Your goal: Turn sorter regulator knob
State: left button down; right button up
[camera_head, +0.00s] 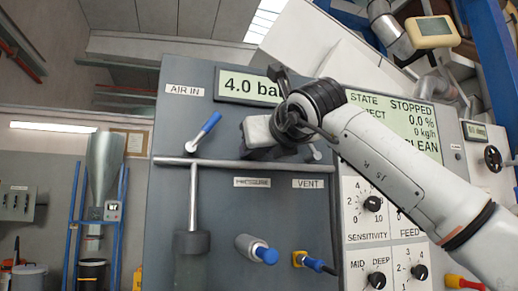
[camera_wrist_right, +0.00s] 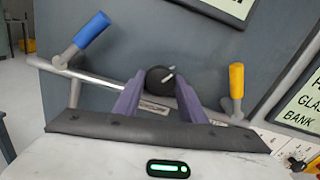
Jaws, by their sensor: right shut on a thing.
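The black regulator knob (camera_wrist_right: 160,78), with a pale pointer mark, sits on the grey panel in the right wrist view, above a partly covered label. My right gripper (camera_wrist_right: 159,92) is shut on the knob, one purple finger on each side. In the head view my right gripper (camera_head: 262,146) is at the panel below the "4.0 bar" display (camera_head: 248,87); its body hides the knob there. My left gripper is not in view.
A blue-handled valve (camera_head: 204,132) stands left of the gripper, and a yellow-handled valve (camera_wrist_right: 236,88) is right of the knob. A horizontal pipe (camera_head: 215,162) runs just below. Sensitivity knob (camera_head: 372,203) and other dials are on the white panel at right.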

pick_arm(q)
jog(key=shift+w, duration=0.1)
pick_arm(e)
jog(key=shift+f, duration=0.1)
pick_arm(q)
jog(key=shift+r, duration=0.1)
pick_arm(e)
jog(key=o, duration=1)
pick_arm(q)
jog(key=b, duration=0.1)
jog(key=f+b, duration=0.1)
jog(key=b, duration=0.1)
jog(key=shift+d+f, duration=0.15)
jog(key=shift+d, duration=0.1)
pick_arm(e)
jog(key=v, duration=1)
jog(key=shift+s, duration=0.2)
